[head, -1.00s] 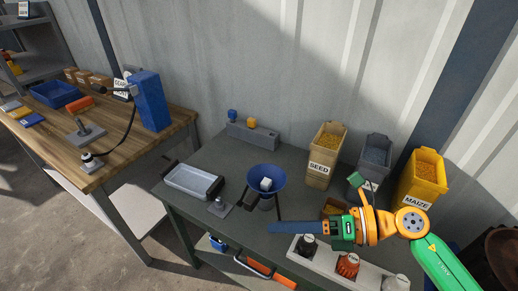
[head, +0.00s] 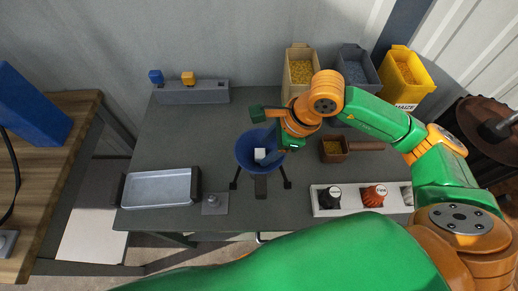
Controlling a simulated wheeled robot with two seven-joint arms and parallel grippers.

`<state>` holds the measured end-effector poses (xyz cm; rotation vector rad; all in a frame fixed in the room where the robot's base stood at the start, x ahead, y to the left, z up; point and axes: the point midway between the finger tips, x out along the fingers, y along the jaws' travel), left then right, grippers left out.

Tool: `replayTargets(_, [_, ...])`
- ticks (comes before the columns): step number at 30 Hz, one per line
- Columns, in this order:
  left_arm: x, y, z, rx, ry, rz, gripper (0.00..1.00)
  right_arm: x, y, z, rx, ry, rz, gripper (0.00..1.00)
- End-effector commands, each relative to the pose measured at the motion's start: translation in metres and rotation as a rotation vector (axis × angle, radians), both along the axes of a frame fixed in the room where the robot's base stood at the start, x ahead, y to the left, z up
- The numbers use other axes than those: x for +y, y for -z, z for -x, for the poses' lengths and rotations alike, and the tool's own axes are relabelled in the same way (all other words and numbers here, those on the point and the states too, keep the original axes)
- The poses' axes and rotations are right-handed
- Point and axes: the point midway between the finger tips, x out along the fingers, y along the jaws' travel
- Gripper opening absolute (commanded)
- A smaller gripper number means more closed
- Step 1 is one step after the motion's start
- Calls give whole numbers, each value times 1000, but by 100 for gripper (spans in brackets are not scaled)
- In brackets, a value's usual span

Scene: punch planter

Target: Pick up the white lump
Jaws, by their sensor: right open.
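The white lump (head: 260,154) is a small pale block lying inside a dark blue funnel-shaped bowl (head: 243,148). The bowl stands on dark legs on the grey-green table (head: 150,230). Whether the fingers touch the lump cannot be told. Part of the bowl's right rim is hidden by my gripper. My left gripper is not in view.
A metal tray (head: 158,188) and a small post on a plate (head: 214,204) lie left of the bowl. A white holder (head: 347,208) is at the front right. Bins (head: 300,72) stand behind.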

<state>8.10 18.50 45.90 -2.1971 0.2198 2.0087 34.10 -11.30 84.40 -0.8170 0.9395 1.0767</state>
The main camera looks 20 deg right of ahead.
Motion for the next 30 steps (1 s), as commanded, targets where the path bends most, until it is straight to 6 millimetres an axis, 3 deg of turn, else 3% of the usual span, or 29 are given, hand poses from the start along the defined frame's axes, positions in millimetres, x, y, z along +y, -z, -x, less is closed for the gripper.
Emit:
replayTargets(3, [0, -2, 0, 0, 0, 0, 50, 5, 14, -2, 3, -1, 0, 55])
replayTargets(9, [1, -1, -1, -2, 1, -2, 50, 6, 18, -2, 4, -1, 1, 55])
replayTargets(15, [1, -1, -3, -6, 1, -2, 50, 6, 18, -2, 4, 0, 1, 1])
replayTargets(25, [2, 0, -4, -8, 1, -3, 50, 6, 14, -3, 0, 0, -1, 0])
replayTargets(30, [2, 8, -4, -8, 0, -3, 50, 6, -9, -4, -6, 0, -2, 0])
